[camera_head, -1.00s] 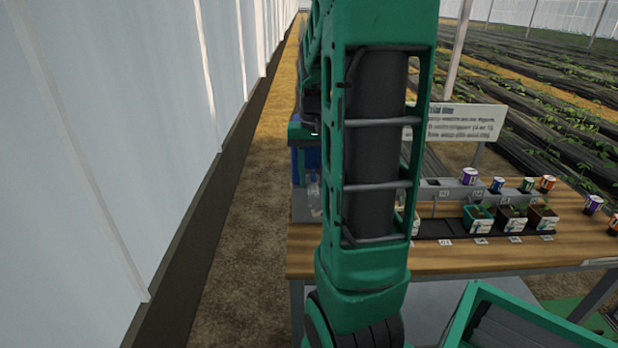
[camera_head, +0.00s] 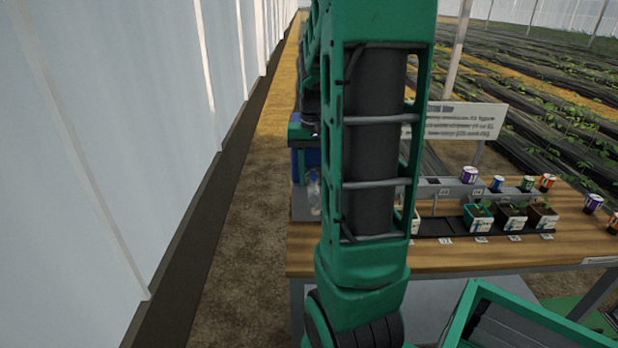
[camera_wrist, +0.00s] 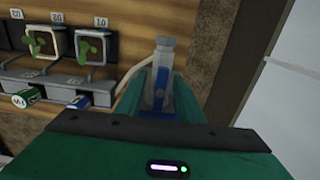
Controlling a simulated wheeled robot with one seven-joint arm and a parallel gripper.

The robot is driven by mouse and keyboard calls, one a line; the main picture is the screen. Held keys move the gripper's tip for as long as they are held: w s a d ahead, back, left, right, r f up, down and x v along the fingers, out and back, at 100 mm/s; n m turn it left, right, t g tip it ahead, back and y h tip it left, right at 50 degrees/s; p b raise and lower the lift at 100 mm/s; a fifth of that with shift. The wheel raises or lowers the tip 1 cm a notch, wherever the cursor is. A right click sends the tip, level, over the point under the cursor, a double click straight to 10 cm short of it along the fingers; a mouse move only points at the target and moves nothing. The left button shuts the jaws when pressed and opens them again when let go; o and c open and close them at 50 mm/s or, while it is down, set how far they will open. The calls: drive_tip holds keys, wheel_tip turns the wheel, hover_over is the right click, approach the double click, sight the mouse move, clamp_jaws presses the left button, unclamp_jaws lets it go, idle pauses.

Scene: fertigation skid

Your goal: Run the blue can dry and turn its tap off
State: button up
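A blue box-like body (camera_head: 311,158), perhaps the blue can, shows at the left end of the bench in the head view, largely hidden behind my arm. A clear bottle-like vessel (camera_head: 314,192) stands just below it. My gripper's green housing (camera_head: 300,130) is above the blue body. In the wrist view my gripper (camera_wrist: 162,78) has its green fingers on either side of a clear, grey-topped piece (camera_wrist: 165,47), with blue (camera_wrist: 158,114) between them. I cannot tell whether the fingers touch anything. The tap's handle and the liquid level cannot be made out.
The wooden bench (camera_head: 450,261) carries potted seedlings (camera_head: 512,217) on a dark rail. Several small coloured cans (camera_head: 497,184) stand behind and to the right. A sign (camera_head: 465,121) rises behind. A pale wall (camera_head: 110,130) runs along the left, with a bare path beside it.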

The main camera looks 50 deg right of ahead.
drive_tip(key=shift+f, duration=0.2)
idle(0.3)
drive_tip(key=shift+r, duration=3.95)
drive_tip(key=s+a+f+n, duration=0.1)
drive_tip(key=s+a+f, duration=0.2)
drive_tip(key=s+a, duration=0.4)
drive_tip(key=s+a+f+n, duration=0.2)
drive_tip(key=s+a+f, duration=0.2)
drive_tip(key=a, duration=0.5)
drive_tip(key=s, duration=0.2)
drive_tip(key=shift+s+a, duration=0.35)
drive_tip(key=shift+a, duration=0.05)
